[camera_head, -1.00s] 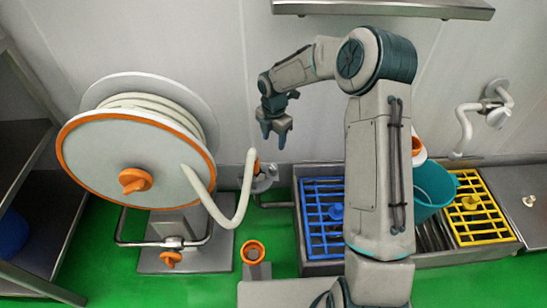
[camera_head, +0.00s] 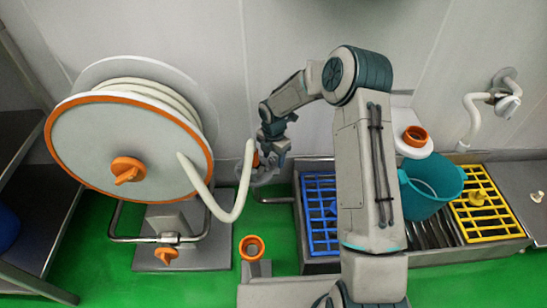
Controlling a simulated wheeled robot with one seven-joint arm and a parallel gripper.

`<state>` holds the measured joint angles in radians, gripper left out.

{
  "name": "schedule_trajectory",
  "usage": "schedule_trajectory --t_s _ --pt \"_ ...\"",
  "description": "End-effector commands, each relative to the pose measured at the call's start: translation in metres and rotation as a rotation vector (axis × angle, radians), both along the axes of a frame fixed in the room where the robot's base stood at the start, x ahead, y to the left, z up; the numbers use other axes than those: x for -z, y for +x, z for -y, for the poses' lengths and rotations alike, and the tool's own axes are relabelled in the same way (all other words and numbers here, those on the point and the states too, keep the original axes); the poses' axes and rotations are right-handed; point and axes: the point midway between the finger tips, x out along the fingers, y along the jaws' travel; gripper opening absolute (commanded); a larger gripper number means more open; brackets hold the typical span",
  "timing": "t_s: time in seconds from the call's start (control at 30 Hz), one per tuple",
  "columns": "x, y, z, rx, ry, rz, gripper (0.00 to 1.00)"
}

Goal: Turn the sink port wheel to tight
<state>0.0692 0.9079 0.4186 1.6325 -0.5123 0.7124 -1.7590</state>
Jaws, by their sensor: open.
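A small orange wheel (camera_head: 255,159) sits at the port where the white hose (camera_head: 238,200) ends, by the wall left of the sink. I take it to be the sink port wheel, though it is small and partly covered. My gripper (camera_head: 272,164) is open, pointing down, close to the right side of this wheel. I cannot tell whether the fingers touch it or are around it. The wheel's tightness cannot be read. The port's grey metal fitting (camera_head: 264,180) shows just below my gripper.
A large hose reel (camera_head: 90,160) with an orange knob (camera_head: 128,170) stands at left. An orange ring (camera_head: 252,247) stands on the floor post. The sink holds blue (camera_head: 320,215) and yellow racks (camera_head: 486,215) and a teal bucket (camera_head: 430,188).

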Motion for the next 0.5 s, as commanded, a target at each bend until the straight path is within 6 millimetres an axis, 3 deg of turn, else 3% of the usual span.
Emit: schedule_trajectory --t_s 0.13,0.3,0.5 --pt "-0.0005 0.0 -0.0001 0.0 0.0 0.0 0.52" --pt "-0.0006 0.0001 -0.0002 -0.001 0.0 0.0 0.07" --pt "-0.0009 0.0002 -0.0004 0.004 0.001 0.001 0.07"
